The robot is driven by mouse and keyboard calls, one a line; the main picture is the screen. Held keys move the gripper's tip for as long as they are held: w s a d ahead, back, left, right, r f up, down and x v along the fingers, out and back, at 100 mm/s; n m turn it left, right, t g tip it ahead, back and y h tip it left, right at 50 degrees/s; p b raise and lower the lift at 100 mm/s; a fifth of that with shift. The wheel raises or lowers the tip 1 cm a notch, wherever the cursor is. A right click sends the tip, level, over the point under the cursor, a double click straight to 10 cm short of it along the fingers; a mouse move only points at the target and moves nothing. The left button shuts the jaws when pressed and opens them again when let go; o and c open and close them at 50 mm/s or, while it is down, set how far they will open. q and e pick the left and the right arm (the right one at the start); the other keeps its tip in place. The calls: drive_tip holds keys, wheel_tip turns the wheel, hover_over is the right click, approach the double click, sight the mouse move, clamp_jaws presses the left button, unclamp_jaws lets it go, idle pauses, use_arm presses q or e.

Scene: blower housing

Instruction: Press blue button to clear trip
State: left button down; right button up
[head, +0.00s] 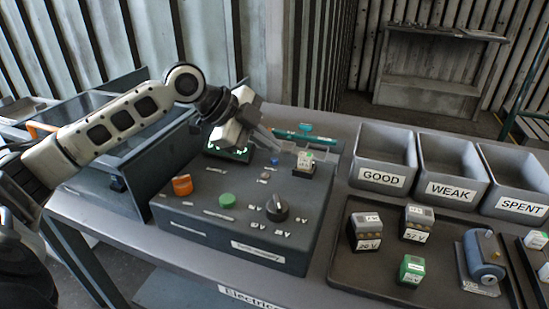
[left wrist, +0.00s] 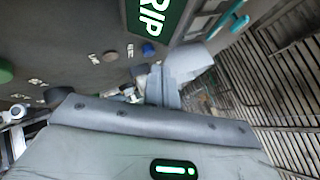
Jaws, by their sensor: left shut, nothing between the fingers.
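The blue button (head: 275,161) is a small round cap on top of the dark grey control box (head: 200,228), near its back. It also shows in the left wrist view (left wrist: 149,50), beside the green display (left wrist: 158,18), whose visible letters read "RIP". In the head view the display (head: 228,152) is partly hidden behind my left gripper. My left gripper (head: 288,146) is shut and empty, above the back of the box, close to the blue button. I cannot tell any contact with the button. My right gripper is not in view.
The box also carries an orange knob (head: 182,185), a green button (head: 227,200), a black dial (head: 277,207) and a small block (head: 305,162) at its back right. Right of it are a dark tray (head: 385,285) with blocks and bins labelled GOOD (head: 384,178), WEAK (head: 452,188) and SPENT (head: 521,206).

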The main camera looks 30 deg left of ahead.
sight(268, 164)
use_arm(q)
drive_tip(key=shift+f, duration=0.35)
drive_tip(key=shift+f, duration=0.45)
idle(0.5)
drive_tip(key=shift+r, duration=0.1)
drive_tip(key=shift+r+p, duration=0.75)
drive_tip(key=shift+p, duration=0.1)
wheel_tip(268, 164, up, 5)
drive_tip(key=p, duration=0.5)
idle(0.3)
